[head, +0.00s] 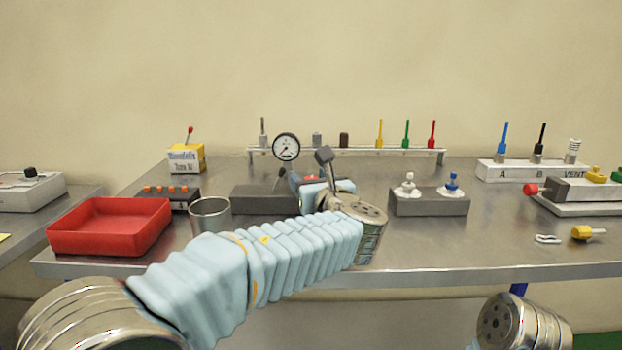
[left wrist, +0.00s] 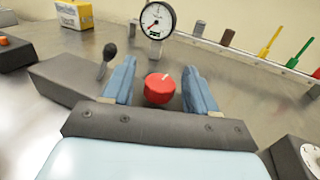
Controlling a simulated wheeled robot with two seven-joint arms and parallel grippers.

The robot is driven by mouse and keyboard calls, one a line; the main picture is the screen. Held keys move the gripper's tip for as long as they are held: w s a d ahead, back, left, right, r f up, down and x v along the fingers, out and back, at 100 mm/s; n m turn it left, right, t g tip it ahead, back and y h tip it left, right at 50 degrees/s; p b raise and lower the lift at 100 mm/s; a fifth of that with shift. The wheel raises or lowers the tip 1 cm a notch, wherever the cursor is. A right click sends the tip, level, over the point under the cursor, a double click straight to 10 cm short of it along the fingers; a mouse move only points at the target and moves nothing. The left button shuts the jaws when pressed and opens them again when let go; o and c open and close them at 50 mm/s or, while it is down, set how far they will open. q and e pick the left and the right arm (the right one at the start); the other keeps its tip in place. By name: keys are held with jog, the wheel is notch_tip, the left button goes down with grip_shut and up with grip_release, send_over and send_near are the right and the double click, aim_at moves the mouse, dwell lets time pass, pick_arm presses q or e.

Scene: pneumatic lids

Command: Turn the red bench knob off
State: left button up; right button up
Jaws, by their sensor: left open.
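The red bench knob (left wrist: 158,89) is a short round cap with a white mark on top, in the left wrist view. The mark points up and slightly right. My left gripper (left wrist: 159,70) is open, its two blue fingers on either side of the knob, with a visible gap on each side. In the head view my left gripper (head: 314,186) is over the middle of the bench, and only a sliver of red shows behind it; the knob is mostly hidden there. My right gripper is outside both views.
A pressure gauge (head: 286,147) stands behind the knob, and a dark grey block (head: 262,200) with a lever lies to its left. A metal cup (head: 210,214) and a red tray (head: 110,226) are further left. A grey block with two valves (head: 430,203) is to the right.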

pick_arm(q)
jog(key=shift+c, duration=0.3)
jog(key=c, duration=0.9)
jog(key=shift+a+f+m+t+h+b, duration=0.15)
jog(key=shift+m+t+h+b, duration=0.25)
jog(key=shift+m+h+b, duration=0.9)
jog(key=m+h+b, duration=0.1)
jog(key=h+b, duration=0.1)
jog(key=h, duration=0.1)
jog(key=shift+m+h, duration=0.3)
jog(key=shift+h, duration=0.1)
jog(key=m+h+b, duration=0.2)
jog(key=h, duration=0.1)
jog(key=shift+h, duration=0.4)
jog(key=shift+m+g+h, duration=0.3)
jog(key=shift+m+h, duration=0.3)
jog(key=shift+r+b, duration=0.2)
jog(key=shift+b, duration=0.1)
jog(key=o, duration=1)
jog(key=shift+d, duration=0.2)
jog(key=shift+c, duration=0.2)
